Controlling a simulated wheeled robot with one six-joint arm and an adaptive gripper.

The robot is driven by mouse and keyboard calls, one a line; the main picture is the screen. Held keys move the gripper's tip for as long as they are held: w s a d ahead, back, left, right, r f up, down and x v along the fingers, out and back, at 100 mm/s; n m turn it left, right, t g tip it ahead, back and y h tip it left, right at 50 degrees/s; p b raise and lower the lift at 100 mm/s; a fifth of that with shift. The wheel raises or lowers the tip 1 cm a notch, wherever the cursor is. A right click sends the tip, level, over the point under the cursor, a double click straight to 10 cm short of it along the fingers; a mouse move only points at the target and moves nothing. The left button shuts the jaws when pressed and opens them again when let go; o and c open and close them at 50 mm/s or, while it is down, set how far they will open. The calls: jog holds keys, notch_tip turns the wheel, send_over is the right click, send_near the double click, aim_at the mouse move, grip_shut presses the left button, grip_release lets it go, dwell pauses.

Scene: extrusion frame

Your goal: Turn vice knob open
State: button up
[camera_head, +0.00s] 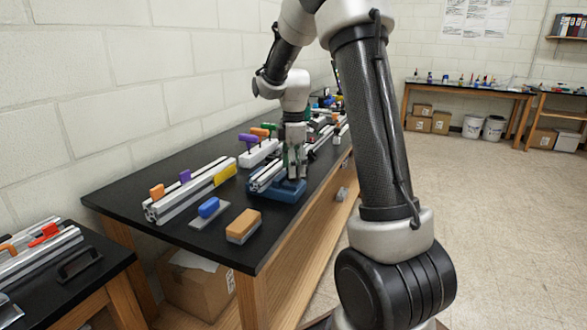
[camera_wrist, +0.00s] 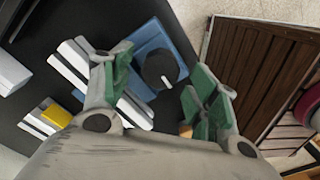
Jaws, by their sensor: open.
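The blue vice (camera_head: 287,195) sits near the front edge of the black table, with aluminium extrusion (camera_head: 262,178) beside it. In the wrist view the blue vice body (camera_wrist: 147,40) carries a round black knob (camera_wrist: 158,68) with a white mark. My gripper (camera_head: 293,172) points down over the vice. In the wrist view my gripper (camera_wrist: 160,88) is open, with its green-padded fingers on either side of the knob and visible gaps to it. I cannot tell how far the fingertips are above the knob. The knob is hidden behind my gripper in the head view.
A long extrusion with coloured knobs (camera_head: 185,192), a blue block (camera_head: 209,207) and an orange-topped block (camera_head: 243,225) lie left and in front of the vice. White blocks with coloured handles (camera_head: 259,153) stand behind. The right floor (camera_head: 480,200) is clear.

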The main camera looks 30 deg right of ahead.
notch_tip(320, 180, up, 11)
dwell(0.3)
dwell(0.4)
jog(key=s+a+m+t, duration=0.2)
jog(key=s+m, duration=0.5)
jog(key=s, duration=0.7)
jog(key=s+a+m+t, duration=0.2)
jog(key=s+m, duration=0.6)
jog(key=s, duration=0.6)
jog(key=shift+s+a, duration=0.35)
jog(key=shift+a, duration=0.25)
